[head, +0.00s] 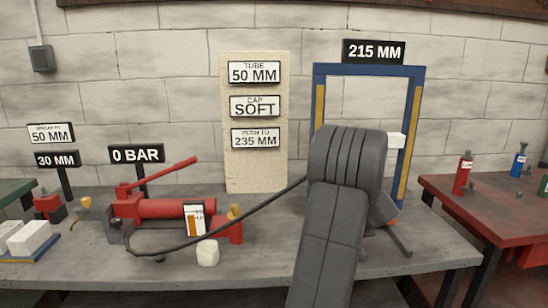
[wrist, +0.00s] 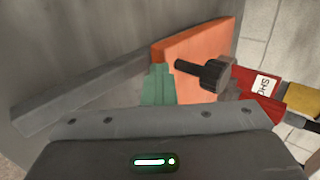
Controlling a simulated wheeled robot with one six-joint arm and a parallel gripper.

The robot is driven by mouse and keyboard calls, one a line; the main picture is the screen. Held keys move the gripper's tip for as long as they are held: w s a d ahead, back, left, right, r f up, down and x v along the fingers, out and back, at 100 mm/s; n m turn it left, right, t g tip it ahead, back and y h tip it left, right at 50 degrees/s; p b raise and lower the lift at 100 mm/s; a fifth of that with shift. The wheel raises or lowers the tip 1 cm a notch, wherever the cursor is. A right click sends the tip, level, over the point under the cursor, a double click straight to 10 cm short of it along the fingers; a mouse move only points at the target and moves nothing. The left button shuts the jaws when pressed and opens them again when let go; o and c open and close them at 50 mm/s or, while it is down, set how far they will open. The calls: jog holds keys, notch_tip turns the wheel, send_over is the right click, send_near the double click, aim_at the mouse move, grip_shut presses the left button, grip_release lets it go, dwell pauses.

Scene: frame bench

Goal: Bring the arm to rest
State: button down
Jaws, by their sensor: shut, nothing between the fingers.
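My arm (head: 335,215) rises dark grey in the front of the head view, bent over at its top, in front of the blue frame (head: 418,120). My gripper (wrist: 158,85) shows in the wrist view as a grey body with a lit green light and short green fingers above it. The fingers are shut with nothing held. An orange block (wrist: 190,55) and a black knob (wrist: 205,74) lie just beyond the fingers; I cannot tell whether they touch. In the head view my gripper is hidden behind my arm.
A black hose (head: 265,208) runs from the pump behind my arm. A tall sign board (head: 257,170) stands at the back. A red table (head: 480,205) with small bottles is at right.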

jog(key=s+d+b, duration=0.1)
jog(key=s+b, duration=0.5)
jog(key=s, duration=1.5)
jog(key=shift+s+d+r, duration=0.2)
jog(key=shift+s+d, duration=0.2)
